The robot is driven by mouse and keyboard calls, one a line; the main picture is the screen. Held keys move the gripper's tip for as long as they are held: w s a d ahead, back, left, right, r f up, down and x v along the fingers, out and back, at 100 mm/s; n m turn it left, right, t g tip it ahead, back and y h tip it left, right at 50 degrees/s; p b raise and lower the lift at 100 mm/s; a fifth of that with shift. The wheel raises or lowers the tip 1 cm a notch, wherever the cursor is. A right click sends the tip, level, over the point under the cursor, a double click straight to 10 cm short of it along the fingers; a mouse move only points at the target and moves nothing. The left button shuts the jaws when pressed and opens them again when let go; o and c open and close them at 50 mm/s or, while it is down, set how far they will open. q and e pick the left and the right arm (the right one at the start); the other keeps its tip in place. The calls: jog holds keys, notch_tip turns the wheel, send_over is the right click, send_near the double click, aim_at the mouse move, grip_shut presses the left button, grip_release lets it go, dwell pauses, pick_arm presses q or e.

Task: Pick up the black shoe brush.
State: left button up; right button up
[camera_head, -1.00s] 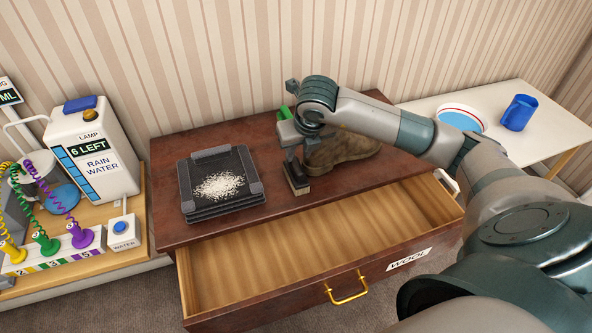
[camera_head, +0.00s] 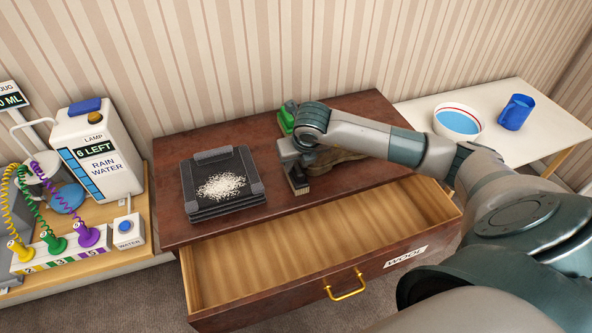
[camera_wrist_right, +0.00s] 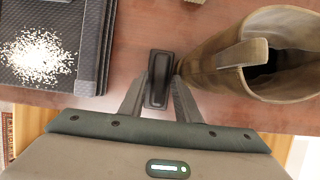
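The black shoe brush (camera_wrist_right: 159,80) is between the two fingers of my right gripper (camera_wrist_right: 160,88) in the right wrist view, its long side running along the fingers. The fingers lie close on both sides of it; whether they press on it I cannot tell. In the head view the brush (camera_head: 299,183) stands on the dark wooden dresser top, its pale bristles down and its upper part partly hidden by my right gripper (camera_head: 293,160). My left gripper is not in view.
A brown boot (camera_wrist_right: 275,55) stands close right of the brush. A green object (camera_head: 287,117) is behind the gripper. A black tray (camera_head: 250,197) with white grains lies left. The open drawer (camera_head: 320,252) is in front. A bowl (camera_head: 459,121) and blue mug (camera_head: 515,112) stand right.

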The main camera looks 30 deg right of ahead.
jog(key=shift+w+f, duration=0.1)
jog(key=shift+f, duration=0.1)
dwell(0.3)
grip_shut()
jog(key=shift+r, duration=0.2)
